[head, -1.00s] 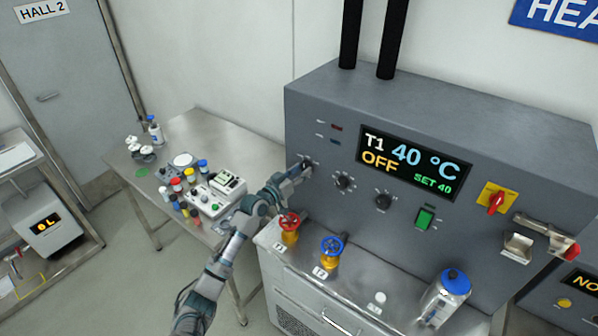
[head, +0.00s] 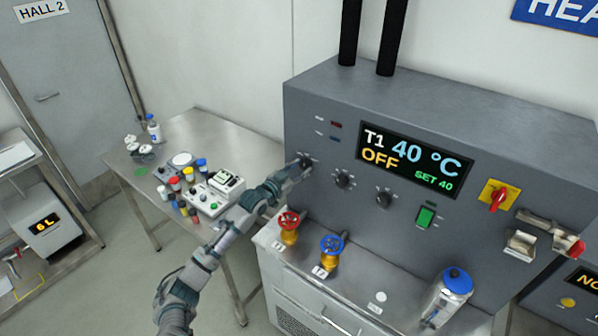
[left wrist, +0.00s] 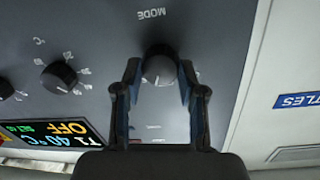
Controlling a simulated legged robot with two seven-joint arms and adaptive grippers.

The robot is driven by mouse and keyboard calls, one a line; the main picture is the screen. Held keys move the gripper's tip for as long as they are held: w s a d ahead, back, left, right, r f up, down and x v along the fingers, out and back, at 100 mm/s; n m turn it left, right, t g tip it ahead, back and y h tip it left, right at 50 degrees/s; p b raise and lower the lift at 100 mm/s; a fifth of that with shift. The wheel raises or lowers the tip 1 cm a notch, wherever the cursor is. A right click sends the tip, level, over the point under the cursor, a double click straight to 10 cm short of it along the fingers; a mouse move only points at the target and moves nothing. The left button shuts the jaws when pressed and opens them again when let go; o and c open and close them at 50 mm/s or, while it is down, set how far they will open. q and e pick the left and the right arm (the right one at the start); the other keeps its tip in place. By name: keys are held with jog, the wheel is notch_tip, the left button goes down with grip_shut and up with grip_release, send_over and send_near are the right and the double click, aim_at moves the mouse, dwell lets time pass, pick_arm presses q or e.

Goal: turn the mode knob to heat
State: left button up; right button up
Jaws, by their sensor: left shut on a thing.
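The mode knob (left wrist: 158,68) is a dark round knob under the word MODE in the left wrist view, where the picture is upside down. My left gripper (left wrist: 159,80) has its two fingers closed on either side of this knob. In the head view my left gripper (head: 298,172) is at the leftmost knob on the grey panel (head: 330,110), and the arm hides part of the knob. The display (head: 414,160) reads T1 40 °C, OFF and SET 40. My right gripper is not in view.
Two more knobs (head: 343,180) (head: 384,197) sit right of the mode knob. A red valve (head: 289,221) and a blue valve (head: 331,245) stand below the panel. A blue-capped bottle (head: 449,297) stands on the ledge at right. A side table (head: 190,125) holds small items at left.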

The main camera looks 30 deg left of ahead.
pick_arm(q)
jog(key=m, duration=0.1)
jog(key=m+p, duration=0.1)
jog(key=m, duration=0.1)
jog(key=shift+a+r+m, duration=0.1)
jog(key=shift+r+m, duration=0.2)
jog(key=shift+r, duration=0.1)
jog(key=shift+m+p, duration=0.3)
jog(key=shift+m, duration=0.3)
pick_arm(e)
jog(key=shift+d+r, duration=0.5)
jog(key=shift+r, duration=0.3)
pick_arm(q)
jog(key=shift+f, duration=0.1)
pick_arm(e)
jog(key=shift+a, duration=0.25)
